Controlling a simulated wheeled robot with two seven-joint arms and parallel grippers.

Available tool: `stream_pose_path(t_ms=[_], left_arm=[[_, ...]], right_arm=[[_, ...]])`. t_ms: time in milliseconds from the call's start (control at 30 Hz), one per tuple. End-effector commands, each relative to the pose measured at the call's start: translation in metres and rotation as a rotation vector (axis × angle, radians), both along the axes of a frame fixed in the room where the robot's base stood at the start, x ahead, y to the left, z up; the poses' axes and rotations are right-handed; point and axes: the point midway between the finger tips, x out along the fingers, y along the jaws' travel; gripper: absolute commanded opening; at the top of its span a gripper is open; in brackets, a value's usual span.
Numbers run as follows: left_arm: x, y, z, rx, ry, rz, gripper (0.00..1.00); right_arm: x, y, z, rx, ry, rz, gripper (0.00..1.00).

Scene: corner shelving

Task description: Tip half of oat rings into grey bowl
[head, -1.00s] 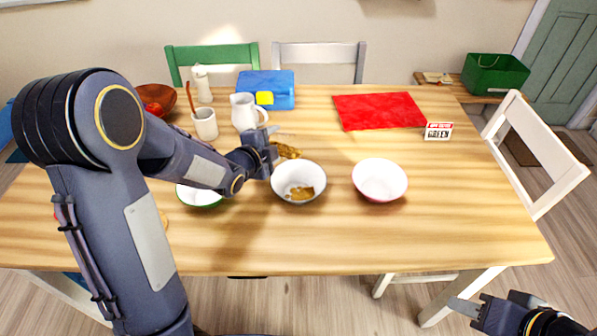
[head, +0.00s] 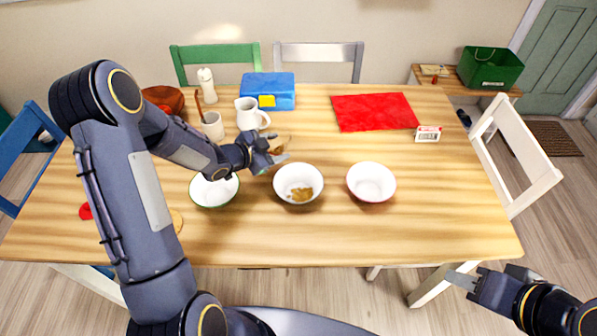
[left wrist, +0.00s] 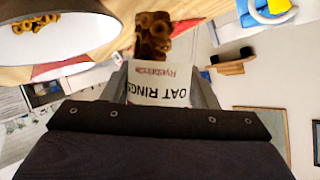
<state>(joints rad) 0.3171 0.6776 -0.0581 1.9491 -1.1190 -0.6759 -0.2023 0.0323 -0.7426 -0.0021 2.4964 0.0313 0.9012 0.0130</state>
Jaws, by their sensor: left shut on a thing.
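My left gripper (head: 272,158) is shut on the oat rings container (left wrist: 158,82), whose white label reads OAT RINGS in the left wrist view. Brown rings (left wrist: 153,35) show at its far end there; in the head view the container is mostly hidden by the gripper. The grey bowl (head: 298,173) stands just right of and nearer than the gripper, with a small heap of oat rings (head: 301,194) inside. The bowl and rings also show at the upper left of the left wrist view (left wrist: 50,45). My right gripper (head: 462,277) is empty and looks open, off the table's front right.
A green-rimmed bowl (head: 214,192) stands left of the grey bowl, a red-rimmed bowl (head: 371,182) right of it; both look empty. A white jug (head: 248,114), a cup (head: 213,126) and a blue box (head: 267,87) stand behind. A red mat (head: 374,111) lies back right.

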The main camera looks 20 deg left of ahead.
Motion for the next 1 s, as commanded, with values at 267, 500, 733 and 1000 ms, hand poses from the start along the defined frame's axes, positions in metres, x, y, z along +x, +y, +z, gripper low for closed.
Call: stream_pose_path(t_ms=[267, 500, 733, 1000], left_arm=[[0.003, 0.005, 0.016, -0.132, 0.068, 0.0, 0.18], [0.004, 0.008, 0.016, -0.254, 0.133, 0.0, 0.18], [0.005, 0.01, 0.013, -0.331, 0.172, -0.001, 0.18], [0.006, 0.01, 0.044, -0.341, 0.177, -0.002, 0.18]], right_arm=[[0.0, 0.0, 0.047, 0.0, 0.0, 0.0, 0.36], [0.0, 0.0, 0.07, 0.0, 0.0, 0.0, 0.36], [0.0, 0.0, 0.077, 0.0, 0.0, 0.0, 0.36], [0.0, 0.0, 0.1, 0.0, 0.0, 0.0, 0.36]])
